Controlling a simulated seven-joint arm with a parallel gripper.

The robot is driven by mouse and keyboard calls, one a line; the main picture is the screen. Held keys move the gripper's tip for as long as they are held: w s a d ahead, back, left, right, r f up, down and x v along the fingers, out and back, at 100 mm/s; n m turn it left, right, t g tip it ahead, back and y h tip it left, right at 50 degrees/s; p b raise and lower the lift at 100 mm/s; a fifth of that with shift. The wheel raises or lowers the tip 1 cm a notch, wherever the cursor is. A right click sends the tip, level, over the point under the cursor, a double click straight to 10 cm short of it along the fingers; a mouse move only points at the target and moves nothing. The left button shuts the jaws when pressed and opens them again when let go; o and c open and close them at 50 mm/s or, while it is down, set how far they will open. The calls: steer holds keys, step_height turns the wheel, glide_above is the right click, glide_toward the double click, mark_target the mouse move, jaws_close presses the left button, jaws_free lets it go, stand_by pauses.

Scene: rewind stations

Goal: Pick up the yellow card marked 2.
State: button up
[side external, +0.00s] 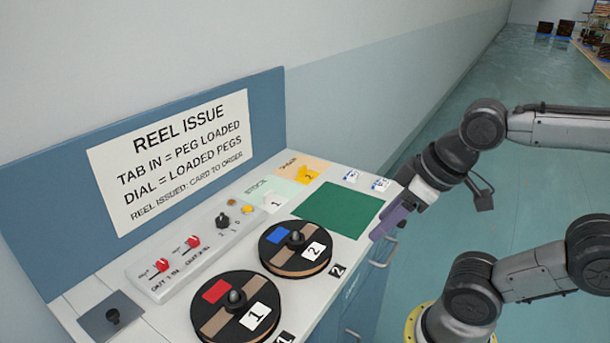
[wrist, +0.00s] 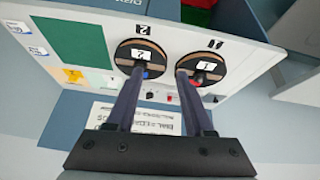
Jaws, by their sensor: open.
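The yellow card (side external: 305,175) lies at the back of the white counter on a pale orange patch; its mark is too small to read surely. It also shows in the wrist view (wrist: 73,75), at the left. My gripper (side external: 380,236) is in the air near the counter's right front edge, apart from the card. In the wrist view my gripper (wrist: 160,74) has its two fingers spread with nothing held between them.
A dark green mat (side external: 338,210) is in front. Two black reels, marked 2 (side external: 284,262) and 1 (side external: 218,322), stand on the counter. A switch panel (side external: 150,270) and upright sign board (side external: 268,110) are behind.

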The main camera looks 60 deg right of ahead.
steer(key=w+d+r+n+t+h, duration=0.1)
steer(key=w+d+r+n+h, duration=0.3)
steer(key=w+r+n, duration=0.7)
steer(key=n+g+h, duration=0.2)
steer(key=n+g, duration=0.3)
steer(key=n, duration=0.1)
glide_above(302, 168)
steer(key=s+a, duration=0.1)
steer(key=a, duration=0.2)
steer(key=f, duration=2.5)
steer(key=shift+s+a, duration=0.15)
steer(key=shift+a, duration=0.05)
steer(key=shift+x, duration=3.05)
jaws_close()
